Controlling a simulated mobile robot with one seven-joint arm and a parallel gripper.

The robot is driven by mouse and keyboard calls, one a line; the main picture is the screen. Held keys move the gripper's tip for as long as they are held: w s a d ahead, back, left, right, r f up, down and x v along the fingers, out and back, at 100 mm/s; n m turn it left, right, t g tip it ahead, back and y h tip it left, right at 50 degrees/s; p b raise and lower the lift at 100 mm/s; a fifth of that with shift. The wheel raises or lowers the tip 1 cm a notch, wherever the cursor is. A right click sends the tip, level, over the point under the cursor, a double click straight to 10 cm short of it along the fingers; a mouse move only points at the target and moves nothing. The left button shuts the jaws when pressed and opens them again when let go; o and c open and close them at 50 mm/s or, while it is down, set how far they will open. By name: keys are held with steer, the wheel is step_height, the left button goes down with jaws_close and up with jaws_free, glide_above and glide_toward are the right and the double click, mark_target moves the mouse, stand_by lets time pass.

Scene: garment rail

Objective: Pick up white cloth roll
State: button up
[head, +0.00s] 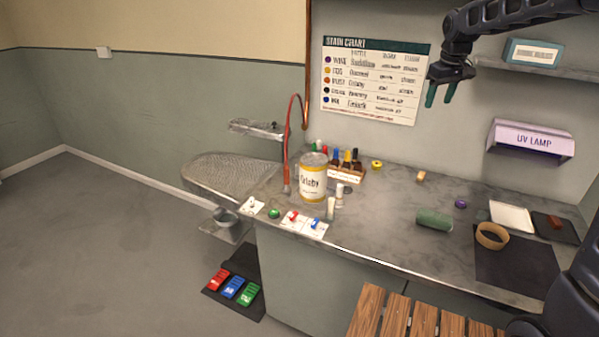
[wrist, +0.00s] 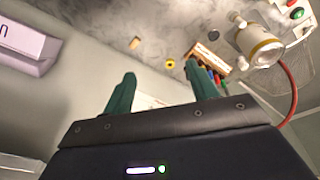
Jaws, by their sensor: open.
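Two small white cylinders stand close together on the grey worktop, just right of the yellow-and-white tin (head: 313,180). One white cylinder (head: 331,208) is nearer the front, and the other (head: 339,194) is behind it. I cannot tell which of them, if either, is the white cloth roll. Pale cylinder shapes (wrist: 238,20) also show beside the tin (wrist: 264,50) in the wrist view. My gripper (head: 441,94) is raised in front of the stain chart, well above the worktop and to the right of the cylinders. Its green fingers (wrist: 160,78) are apart with nothing between them.
A green roll (head: 434,220) lies mid-worktop. A wooden ring (head: 492,236), a dark mat (head: 515,265) and a white tray (head: 511,217) are at right. The UV lamp (head: 532,141) juts from the wall.

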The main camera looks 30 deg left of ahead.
steer(key=w+a+f+n, duration=0.2)
steer(key=a+f, duration=0.2)
steer(key=a, duration=0.5)
steer(key=w+a+f+n+g, duration=0.1)
steer(key=w+a+f, duration=0.15)
steer(key=a, duration=0.55)
steer(key=w+a+f+n, duration=0.15)
steer(key=a+f, duration=0.25)
steer(key=a, duration=0.5)
steer(key=s+a+f+n+g, duration=0.1)
steer(key=s+a+f+n, duration=0.15)
steer(key=a+f, duration=0.65)
steer(key=s+a+f+n, duration=0.25)
steer(key=a+f, duration=0.45)
steer(key=a, duration=0.5)
steer(key=shift+m+h, duration=0.35)
steer(key=shift+h, duration=0.05)
steer(key=shift+s+d+f, duration=0.1)
steer(key=shift+s+f, duration=0.1)
steer(key=shift+f, duration=2.5)
steer(key=shift+s+f, duration=0.2)
steer(key=shift+f, duration=2.5)
steer(key=c, duration=1)
steer(key=shift+r, duration=0.1)
steer(key=shift+c, duration=0.2)
